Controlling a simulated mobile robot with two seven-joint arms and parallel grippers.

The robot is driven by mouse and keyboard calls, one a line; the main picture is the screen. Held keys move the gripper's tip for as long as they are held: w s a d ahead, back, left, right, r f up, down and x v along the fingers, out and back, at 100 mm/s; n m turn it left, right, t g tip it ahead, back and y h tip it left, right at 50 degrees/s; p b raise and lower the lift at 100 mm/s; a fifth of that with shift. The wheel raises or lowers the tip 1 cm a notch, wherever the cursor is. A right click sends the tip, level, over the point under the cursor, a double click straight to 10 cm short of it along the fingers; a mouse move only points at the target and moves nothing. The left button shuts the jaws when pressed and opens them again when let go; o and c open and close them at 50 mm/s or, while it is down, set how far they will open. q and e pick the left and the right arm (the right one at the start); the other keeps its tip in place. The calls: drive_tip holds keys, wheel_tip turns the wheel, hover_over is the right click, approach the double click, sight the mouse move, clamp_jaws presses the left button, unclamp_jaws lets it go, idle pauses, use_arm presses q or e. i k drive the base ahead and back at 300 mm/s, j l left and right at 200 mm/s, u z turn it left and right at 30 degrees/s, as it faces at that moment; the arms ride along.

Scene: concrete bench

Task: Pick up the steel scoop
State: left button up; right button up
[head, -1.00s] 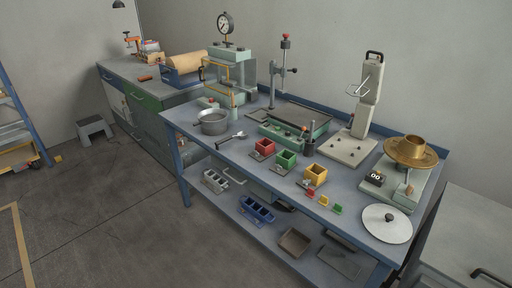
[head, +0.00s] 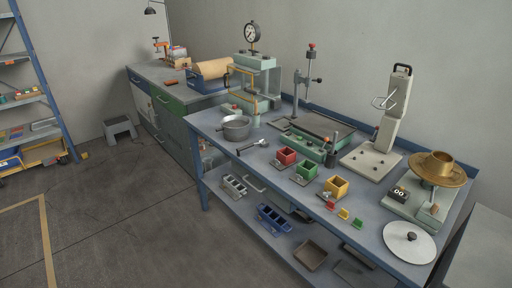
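The steel scoop (head: 252,146) lies on the blue-grey bench top (head: 215,131), near its front edge. It is a small metal scoop with a dark part at one end, just in front of and to the right of the grey metal pot (head: 236,128). It appears unobstructed. Neither of my grippers shows in the head view.
Red (head: 286,156), green (head: 306,170) and yellow (head: 336,187) cube moulds stand right of the scoop. Open concrete floor (head: 130,230) lies in front at left.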

sight(264, 142)
drive_tip(key=i+j+z, duration=0.1)
drive_tip(key=z, duration=0.4)
drive_tip(key=i+j+z, duration=0.1)
drive_tip(key=z, duration=0.35)
drive_tip(key=i+j+z, duration=0.15)
drive_tip(key=j, duration=0.15)
drive_tip(key=j+z, duration=0.15)
drive_tip(key=i+j+z, duration=0.15)
drive_tip(key=j, duration=0.25)
drive_tip(key=i+j, duration=0.1)
drive_tip(key=j, duration=0.35)
drive_tip(key=i+j, duration=0.1)
drive_tip(key=j, duration=0.35)
drive_tip(key=i+z, duration=0.05)
